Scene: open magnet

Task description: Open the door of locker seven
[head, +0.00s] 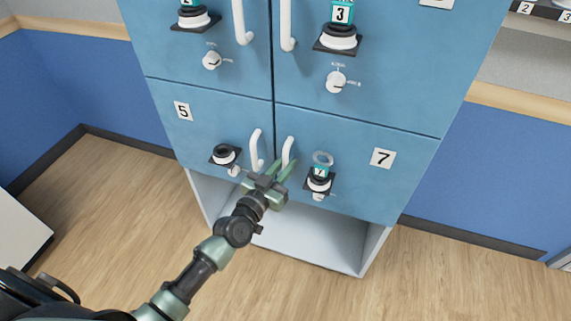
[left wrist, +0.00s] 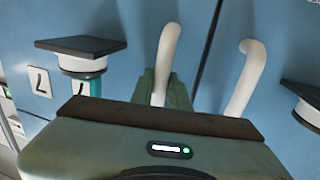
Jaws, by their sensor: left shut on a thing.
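The door of locker seven (head: 350,150) is blue with a white "7" label (head: 383,158) and looks flush with the cabinet front. Its white vertical handle (head: 288,150) is near the door's left edge; it also shows in the left wrist view (left wrist: 168,50). My left gripper (head: 281,170) is shut on this handle, with its green fingers around the lower part. In the left wrist view a green finger (left wrist: 180,94) shows behind the handle. A black-and-white lock fixture (head: 319,183) with a teal number tag (head: 321,170) sits right of the handle. My right gripper is not in view.
Locker five's door (head: 205,128) is at the left, with its own white handle (head: 256,148) close to my gripper. Locker three's door (head: 400,80) is above. An open white compartment (head: 315,240) lies below. The wooden floor (head: 110,200) in front is clear.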

